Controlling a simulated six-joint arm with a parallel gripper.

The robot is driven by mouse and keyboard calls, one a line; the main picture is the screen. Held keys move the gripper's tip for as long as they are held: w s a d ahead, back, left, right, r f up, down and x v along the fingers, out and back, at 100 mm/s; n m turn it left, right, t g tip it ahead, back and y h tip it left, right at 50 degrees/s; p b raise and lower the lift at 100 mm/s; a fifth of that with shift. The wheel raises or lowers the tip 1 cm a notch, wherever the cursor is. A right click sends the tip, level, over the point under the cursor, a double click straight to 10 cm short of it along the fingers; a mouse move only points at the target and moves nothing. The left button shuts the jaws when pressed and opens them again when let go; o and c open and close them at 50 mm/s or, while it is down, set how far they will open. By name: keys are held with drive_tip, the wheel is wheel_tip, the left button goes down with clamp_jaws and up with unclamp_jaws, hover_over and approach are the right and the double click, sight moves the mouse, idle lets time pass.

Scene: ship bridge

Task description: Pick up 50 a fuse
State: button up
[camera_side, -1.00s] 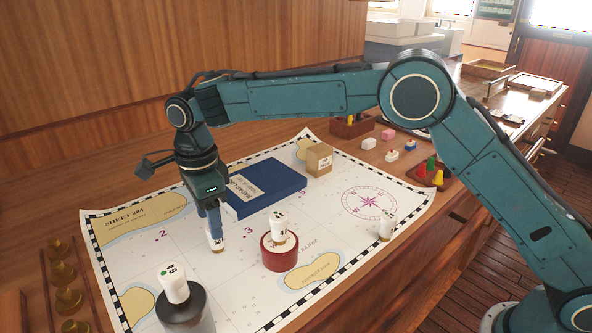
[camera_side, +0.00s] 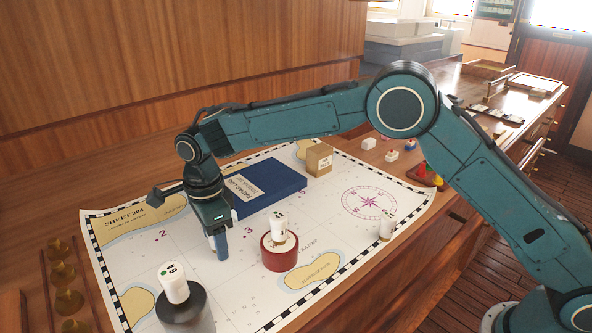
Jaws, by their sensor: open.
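My gripper (camera_side: 221,253) points down at the chart, left of the red round holder, and its jaws are open. The white fuse that stands there is almost wholly hidden by the fingers; only a pale sliver (camera_side: 211,241) shows at their left side. Its label cannot be read now. Another white fuse (camera_side: 279,226) stands on the red holder (camera_side: 281,259). One more white fuse (camera_side: 386,226) stands on the chart at the right.
A chart (camera_side: 340,238) covers the wooden counter. A blue book (camera_side: 268,182) lies behind my gripper, with a cardboard box (camera_side: 319,159) at its right. Brass weights (camera_side: 62,274) line the left edge. Small coloured pieces (camera_side: 393,156) lie at the back right.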

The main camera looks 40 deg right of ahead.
idle(0.4)
drive_tip(key=c, duration=1.1)
drive_tip(key=shift+o, duration=0.2)
drive_tip(key=shift+r, duration=0.2)
wheel_tip(320, 180, up, 20)
drive_tip(key=shift+f, duration=0.2)
